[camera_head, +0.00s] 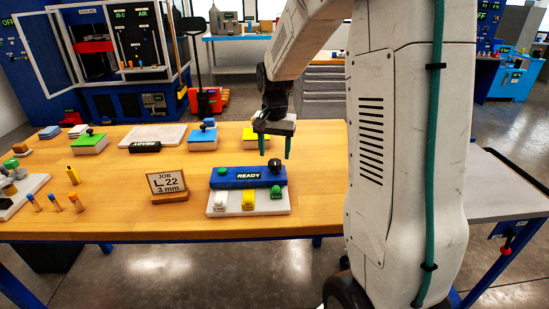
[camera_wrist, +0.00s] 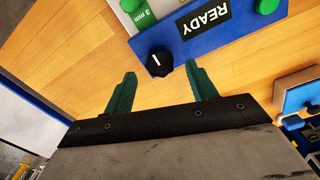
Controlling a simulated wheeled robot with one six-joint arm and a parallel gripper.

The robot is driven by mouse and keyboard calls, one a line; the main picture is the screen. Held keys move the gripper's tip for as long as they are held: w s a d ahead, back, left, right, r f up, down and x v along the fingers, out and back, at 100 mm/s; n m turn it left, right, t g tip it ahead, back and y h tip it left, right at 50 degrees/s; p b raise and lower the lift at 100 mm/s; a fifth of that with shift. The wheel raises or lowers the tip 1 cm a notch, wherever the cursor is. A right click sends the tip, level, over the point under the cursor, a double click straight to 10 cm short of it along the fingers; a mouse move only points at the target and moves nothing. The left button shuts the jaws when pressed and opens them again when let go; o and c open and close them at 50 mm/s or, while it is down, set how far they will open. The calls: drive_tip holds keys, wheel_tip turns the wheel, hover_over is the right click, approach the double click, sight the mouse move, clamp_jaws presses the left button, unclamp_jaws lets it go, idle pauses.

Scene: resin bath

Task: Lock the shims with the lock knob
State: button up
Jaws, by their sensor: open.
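A blue block (camera_head: 228,183) with a READY display stands on the wooden table, behind a pale plate (camera_head: 285,208). The black lock knob (camera_head: 275,166) is at its right end; in the wrist view the knob (camera_wrist: 157,62) shows a white line on top. My gripper (camera_head: 275,147) is open and empty, above and near the knob. In the wrist view the knob appears just beyond the fingertips (camera_wrist: 161,76), between their lines.
A sign (camera_head: 167,184) reading JOB L 22 3 mm stands left of the block. A green knob (camera_head: 222,171) tops the block's left end. Small pegs (camera_head: 55,203) stand at the left.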

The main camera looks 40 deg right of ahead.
sight(275, 163)
wheel_tip(275, 163, up, 4)
drive_tip(key=shift+r, duration=0.1)
idle(0.6)
drive_tip(key=shift+s+a+n, duration=0.1)
drive_tip(key=shift+s+n, duration=0.05)
drive_tip(key=shift+n, duration=0.15)
drive_tip(key=s+a+r+n, duration=0.2)
drive_tip(key=s+a, duration=0.3)
drive_tip(key=s, duration=0.4)
drive_tip(key=s+a+r+n+t, duration=0.1)
drive_tip(key=s+a+n, duration=0.3)
drive_tip(key=s, duration=0.5)
drive_tip(key=s+a+r+n, duration=0.3)
drive_tip(key=s+a, duration=0.4)
drive_tip(key=s, duration=0.2)
drive_tip(key=shift+r, duration=0.15)
drive_tip(key=shift+a, duration=0.1)
